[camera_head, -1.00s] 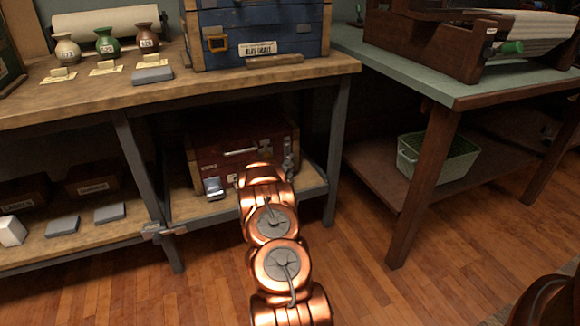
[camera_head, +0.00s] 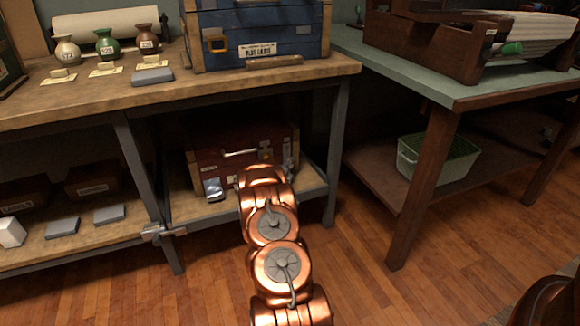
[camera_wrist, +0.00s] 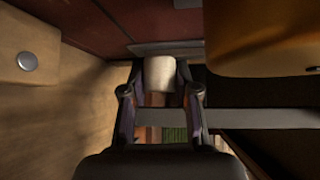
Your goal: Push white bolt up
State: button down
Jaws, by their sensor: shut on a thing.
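The white bolt (camera_wrist: 160,75) shows in the wrist view as a short pale cylinder between my fingertips. My gripper (camera_wrist: 160,85) is shut on it, with one dark finger on each side. Behind it is a dark red surface (camera_wrist: 75,22). In the head view a dark red chest (camera_head: 215,153) with wooden ends stands on the lower shelf. A silver clasp (camera_head: 213,188) is on its front left. My copper arm covers the chest's front right, and hides my gripper and the bolt in that view.
In the wrist view, a wooden piece with a metal stud (camera_wrist: 27,61) is at the left and an orange-brown block (camera_wrist: 262,38) at the upper right. In the head view, a blue chest (camera_head: 262,35) stands on the bench above. A table leg (camera_head: 425,190) is at the right.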

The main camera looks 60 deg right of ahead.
jog(key=shift+r+p, duration=0.55)
jog(key=shift+r, duration=1.3)
jog(key=c, duration=0.8)
grip_release()
jog(key=shift+c, duration=0.2)
jog(key=shift+a, duration=0.1)
jog(key=v, duration=1.1)
jog(key=shift+a, duration=0.4)
jog(key=shift+r, duration=0.1)
